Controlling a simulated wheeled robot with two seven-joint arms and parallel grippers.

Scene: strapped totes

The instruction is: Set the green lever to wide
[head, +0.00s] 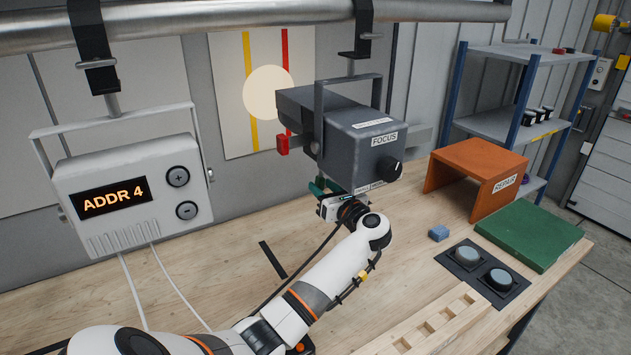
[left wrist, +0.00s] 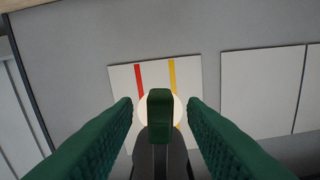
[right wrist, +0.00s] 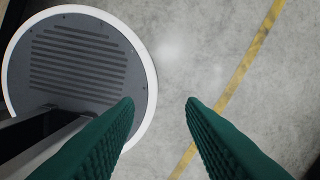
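The grey lamp (head: 365,140) with a black knob and a FOCUS label hangs from the overhead pipe. Small labels on its lower front edge read SMALL and something too small to tell. The green lever (left wrist: 160,112) stands between the fingers of my left gripper (left wrist: 160,102), with a visible gap on each side. My left gripper (head: 328,200) is under the lamp in the head view, where its green fingers and the lever are hard to tell apart. My right gripper (right wrist: 160,101) is open and empty above the floor, outside the head view.
A red lever (head: 283,145) is on the lamp's left side. A panel reading ADDR 4 (head: 130,195) hangs at left. A poster (head: 232,105) carries the light spot.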

